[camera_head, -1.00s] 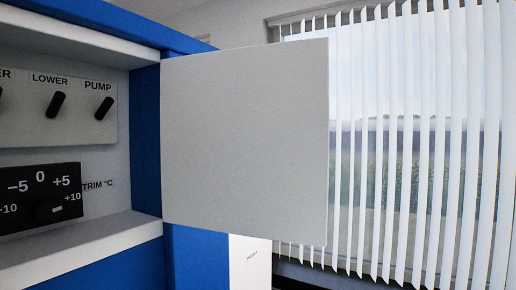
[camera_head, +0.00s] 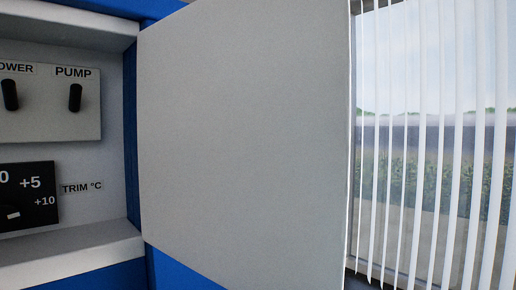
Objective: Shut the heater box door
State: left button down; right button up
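The heater box door (camera_head: 245,140) is a plain grey panel that fills the middle of the head view. It stands wide open, swung out to the right of the box opening, with its left edge along the blue frame. The heater box (camera_head: 131,120) is blue with a pale recess at the left. Inside the recess are a plate with black toggle switches (camera_head: 75,97), one labelled PUMP, and a black trim dial panel (camera_head: 28,198). Neither of my grippers shows in the view.
A window with white vertical blinds (camera_head: 446,150) is behind and to the right of the door. A pale ledge (camera_head: 70,255) runs along the bottom of the recess. No object shows in front of the door.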

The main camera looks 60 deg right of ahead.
aim_at(243, 106)
jog(key=k+l, duration=0.1)
jog(key=l, duration=0.35)
jog(key=k+l, duration=0.1)
jog(key=l, duration=0.35)
jog(key=k+l, duration=0.1)
jog(key=l, duration=0.4)
